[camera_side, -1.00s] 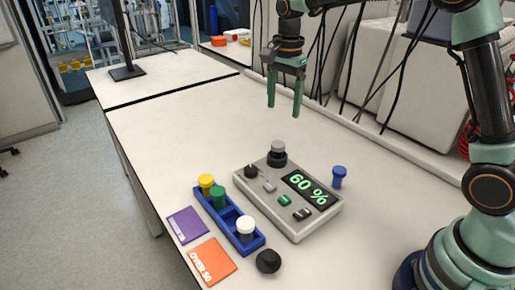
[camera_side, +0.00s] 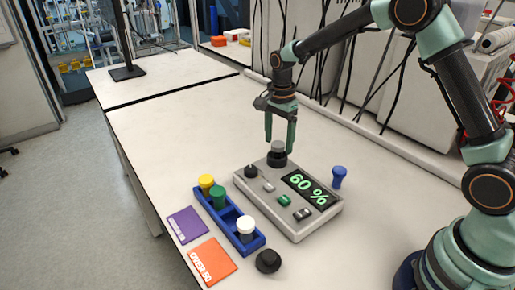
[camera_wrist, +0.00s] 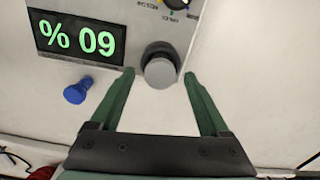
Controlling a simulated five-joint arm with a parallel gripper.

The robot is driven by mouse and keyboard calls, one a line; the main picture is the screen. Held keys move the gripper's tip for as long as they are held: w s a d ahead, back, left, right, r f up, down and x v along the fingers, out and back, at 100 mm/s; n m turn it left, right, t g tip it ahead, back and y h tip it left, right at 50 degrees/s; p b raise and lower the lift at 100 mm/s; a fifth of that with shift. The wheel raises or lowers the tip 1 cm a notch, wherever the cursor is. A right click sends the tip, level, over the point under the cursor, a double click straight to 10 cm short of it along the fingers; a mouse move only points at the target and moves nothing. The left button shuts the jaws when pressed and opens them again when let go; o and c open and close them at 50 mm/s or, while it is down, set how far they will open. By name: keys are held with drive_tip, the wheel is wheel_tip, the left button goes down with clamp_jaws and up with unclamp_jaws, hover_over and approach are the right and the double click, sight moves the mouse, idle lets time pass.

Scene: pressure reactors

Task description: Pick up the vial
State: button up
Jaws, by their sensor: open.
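A grey-topped vial (camera_side: 278,147) stands upright in a round black socket at the back corner of the grey reactor box (camera_side: 287,222). My gripper (camera_side: 279,143) points down over it with its green fingers open and empty. In the wrist view the grey top (camera_wrist: 160,73) shows between the two fingertips, apart from both; the exact height gap is unclear. Vials with yellow (camera_side: 206,183), green (camera_side: 218,194) and white (camera_side: 245,225) caps stand in a blue rack (camera_side: 236,238). A blue vial (camera_side: 339,176) stands on the table right of the box.
The box's display (camera_side: 311,188) reads 60 %. A purple card (camera_side: 186,223) and an orange card (camera_side: 212,262) lie left of the rack. A round black piece (camera_side: 268,261) lies in front of the box. The table behind the box is clear.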

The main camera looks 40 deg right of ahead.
wheel_tip(320, 180, down, 2)
clamp_jaws()
idle(0.3)
